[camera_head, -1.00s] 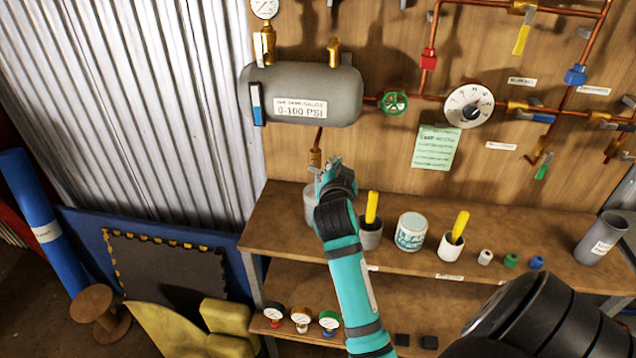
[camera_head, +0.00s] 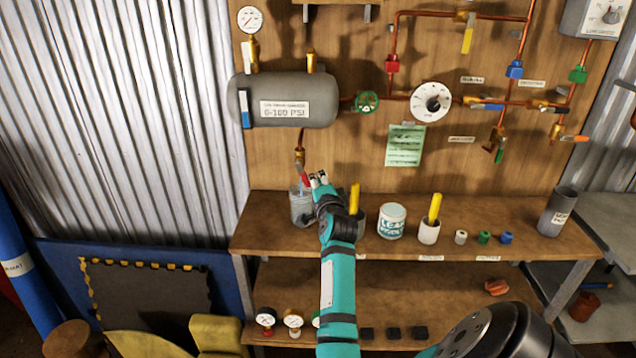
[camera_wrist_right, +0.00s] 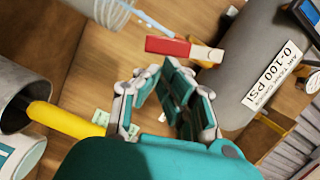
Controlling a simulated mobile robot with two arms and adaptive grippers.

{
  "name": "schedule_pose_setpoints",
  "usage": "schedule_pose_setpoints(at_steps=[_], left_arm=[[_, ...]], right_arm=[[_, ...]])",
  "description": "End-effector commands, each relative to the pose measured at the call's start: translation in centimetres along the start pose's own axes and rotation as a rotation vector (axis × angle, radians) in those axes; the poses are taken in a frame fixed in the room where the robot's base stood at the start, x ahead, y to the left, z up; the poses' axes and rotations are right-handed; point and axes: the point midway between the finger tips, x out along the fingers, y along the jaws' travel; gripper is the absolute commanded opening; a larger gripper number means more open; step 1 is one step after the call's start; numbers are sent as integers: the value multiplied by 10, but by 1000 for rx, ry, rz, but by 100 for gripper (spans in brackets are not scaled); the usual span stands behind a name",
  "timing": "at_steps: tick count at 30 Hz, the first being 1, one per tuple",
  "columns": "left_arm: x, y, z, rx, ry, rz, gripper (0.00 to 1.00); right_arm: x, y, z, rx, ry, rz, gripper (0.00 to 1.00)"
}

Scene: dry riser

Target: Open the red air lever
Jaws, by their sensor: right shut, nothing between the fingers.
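The red air lever (camera_head: 305,179) hangs below the brass valve (camera_head: 300,155) under the grey tank (camera_head: 285,102). In the right wrist view the red lever (camera_wrist_right: 168,46) lies just beyond the fingertips, with a pale end beside the tank. My right gripper (camera_head: 318,179) is close to the right of the lever in the head view. In the wrist view my right gripper (camera_wrist_right: 160,68) has its fingertips close together with nothing between them; whether they touch the lever I cannot tell. My left gripper is not in view.
A grey cup (camera_head: 302,208) stands on the shelf (camera_head: 262,222) below the lever. A yellow-handled tool (camera_head: 354,198), a white tub (camera_head: 391,221) and another cup (camera_head: 429,233) stand to the right.

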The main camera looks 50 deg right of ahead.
Motion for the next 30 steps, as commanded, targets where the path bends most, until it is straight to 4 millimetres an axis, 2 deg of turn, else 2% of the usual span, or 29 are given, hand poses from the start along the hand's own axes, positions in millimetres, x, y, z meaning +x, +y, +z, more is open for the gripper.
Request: schedule_pose_setpoints(at_steps=[12,30], left_arm=[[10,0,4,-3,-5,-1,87],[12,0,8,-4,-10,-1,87]], right_arm=[[3,10,14,241,-2,-58,0],[4,10,18,296,-3,-73,0]])
